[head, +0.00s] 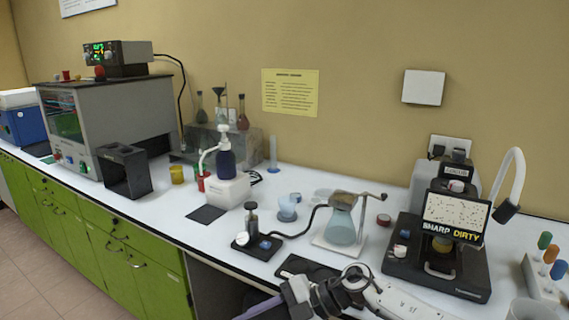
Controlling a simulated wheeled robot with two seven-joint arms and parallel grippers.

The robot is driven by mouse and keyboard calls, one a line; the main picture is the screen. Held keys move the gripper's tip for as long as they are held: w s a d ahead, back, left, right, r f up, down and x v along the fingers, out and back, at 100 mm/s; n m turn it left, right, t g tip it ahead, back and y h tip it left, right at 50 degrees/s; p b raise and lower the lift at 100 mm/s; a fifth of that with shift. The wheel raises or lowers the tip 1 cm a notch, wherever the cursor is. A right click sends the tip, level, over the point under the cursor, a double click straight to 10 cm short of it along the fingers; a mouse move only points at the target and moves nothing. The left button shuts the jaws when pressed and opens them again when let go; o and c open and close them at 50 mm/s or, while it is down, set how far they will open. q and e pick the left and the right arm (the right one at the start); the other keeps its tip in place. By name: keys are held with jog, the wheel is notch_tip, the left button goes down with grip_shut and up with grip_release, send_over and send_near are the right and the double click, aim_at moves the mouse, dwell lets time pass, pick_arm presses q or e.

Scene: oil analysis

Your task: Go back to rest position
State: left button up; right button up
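One of my arms shows at the bottom centre of the head view, its white link coming in from the right, so I take it as my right arm. My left gripper is not in view.
The white counter (328,178) carries a microscope-like device (440,255) at right, a flask (342,226) on a pale plate, a small black stand (252,228), a white pump unit (228,190) and a large grey oven (125,110). A black mat (292,268) lies near my wrist.

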jog(key=s+a+r+m+t+y, duration=0.1)
jog(key=s+a+m+t+y, duration=0.25)
jog(key=a+y, duration=0.2)
jog(key=s+d+f+m+t+h, duration=0.2)
jog(key=d+f+m+t+h, duration=0.35)
jog(key=d+m, duration=0.3)
jog(key=s+d+f+m+t+h, duration=0.1)
jog(key=d+f+m+t+h, duration=0.35)
jog(key=d+m+t, duration=0.35)
jog(key=s+d+f+m+g+h, duration=0.2)
jog(key=s+d+f, duration=0.3)
jog(key=s, duration=0.4)
jog(key=s+d+f+m+g+h, duration=0.3)
jog(key=s+d+f+g, duration=0.2)
jog(key=s+d+f, duration=0.1)
jog(key=s+d, duration=0.1)
jog(key=s, duration=0.1)
jog(key=shift+s+f+m, duration=0.3)
jog(key=shift+s, duration=0.05)
